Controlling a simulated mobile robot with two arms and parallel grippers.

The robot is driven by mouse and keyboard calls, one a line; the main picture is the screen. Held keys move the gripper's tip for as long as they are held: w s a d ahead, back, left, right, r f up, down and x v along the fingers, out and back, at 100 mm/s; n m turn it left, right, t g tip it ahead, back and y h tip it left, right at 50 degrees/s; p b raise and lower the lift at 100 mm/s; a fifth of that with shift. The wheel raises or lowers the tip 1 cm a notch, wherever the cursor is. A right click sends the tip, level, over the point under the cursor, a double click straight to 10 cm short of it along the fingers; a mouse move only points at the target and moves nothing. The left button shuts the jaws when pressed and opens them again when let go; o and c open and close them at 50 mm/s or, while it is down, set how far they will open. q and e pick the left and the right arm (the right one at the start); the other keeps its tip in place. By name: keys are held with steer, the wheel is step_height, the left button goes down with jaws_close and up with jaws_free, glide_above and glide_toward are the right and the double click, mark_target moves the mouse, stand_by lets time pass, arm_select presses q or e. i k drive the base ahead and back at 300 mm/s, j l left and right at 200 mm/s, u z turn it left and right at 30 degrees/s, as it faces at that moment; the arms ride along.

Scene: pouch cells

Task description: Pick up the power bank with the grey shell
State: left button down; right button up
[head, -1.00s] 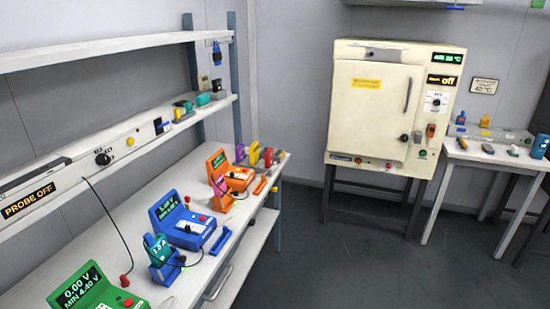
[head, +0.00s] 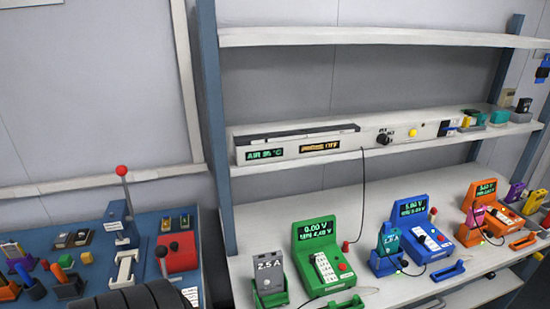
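A grey block marked 2.5 A (head: 269,270) looks like the power bank with the grey shell. It stands upright in a green cradle (head: 270,298) at the front left of the white bench, just left of a green tester (head: 323,255) reading 0.00 V. Its lower part is partly hidden by the cradle. Neither of my grippers is in view.
A teal unit (head: 390,238) stands in a blue cradle beside a blue tester (head: 424,232). An orange tester (head: 487,205) is farther right. A shelf (head: 300,155) overhangs the bench. A blue bench (head: 205,262) with a red-knobbed lever press (head: 124,205) is at left.

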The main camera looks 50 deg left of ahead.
mark_target(269, 266)
steer(key=u, duration=1.65)
